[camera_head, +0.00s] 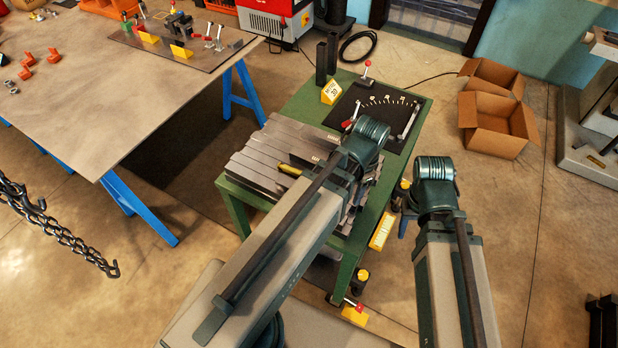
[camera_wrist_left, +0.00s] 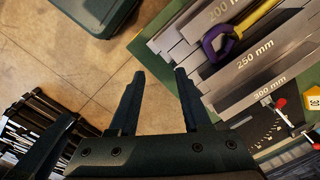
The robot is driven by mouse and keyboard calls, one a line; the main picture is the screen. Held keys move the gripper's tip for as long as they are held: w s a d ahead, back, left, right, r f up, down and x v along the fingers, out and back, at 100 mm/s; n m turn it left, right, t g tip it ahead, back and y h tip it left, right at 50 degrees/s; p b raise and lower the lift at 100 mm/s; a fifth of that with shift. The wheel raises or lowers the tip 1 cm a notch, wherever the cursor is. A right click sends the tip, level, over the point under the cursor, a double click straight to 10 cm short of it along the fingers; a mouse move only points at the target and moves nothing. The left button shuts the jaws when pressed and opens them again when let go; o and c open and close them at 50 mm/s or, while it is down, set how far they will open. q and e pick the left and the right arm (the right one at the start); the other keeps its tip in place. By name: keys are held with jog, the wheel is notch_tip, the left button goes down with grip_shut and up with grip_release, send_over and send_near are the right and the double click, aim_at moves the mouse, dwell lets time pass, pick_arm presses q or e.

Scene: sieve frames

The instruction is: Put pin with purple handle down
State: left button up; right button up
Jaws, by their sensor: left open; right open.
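In the left wrist view a pin with a purple handle (camera_wrist_left: 218,43) lies on grey steel bars, its yellow shaft (camera_wrist_left: 256,18) running to the upper right. In the head view a yellow piece (camera_head: 289,170) lies on the bars; I cannot tell whether it is that pin. My left gripper (camera_wrist_left: 156,92) is open and empty, with bare floor between its fingers; the pin is apart from it, beyond the right finger. My left arm hides this gripper in the head view. My right gripper (camera_head: 403,208) is small and partly hidden beside the green table's right edge; it is open.
The stepped steel bars (camera_head: 262,160) sit on a green table (camera_head: 302,98) with a black dial panel (camera_head: 372,97). A large workbench (camera_head: 120,85) stands left, with hanging chains (camera_head: 70,236) in front. Cardboard boxes (camera_head: 497,128) stand right.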

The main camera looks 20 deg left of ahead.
pick_arm(q)
jog(key=w+a+m+t, duration=0.1)
jog(key=w+a+m, duration=0.35)
jog(key=a, duration=0.45)
jog(key=w+a+m, duration=0.3)
jog(key=a+m, duration=0.3)
jog(key=a, duration=0.3)
jog(key=shift+h, duration=0.3)
jog(key=f+b, duration=0.3)
jog(key=w+f+b, duration=0.1)
jog(key=f+b, duration=0.5)
jog(key=shift+w+a, duration=0.15)
jog(key=shift+f, duration=0.15)
jog(key=f+b, duration=0.5)
jog(key=shift+w+a+f, duration=0.1)
jog(key=shift+w, duration=0.1)
grip_shut()
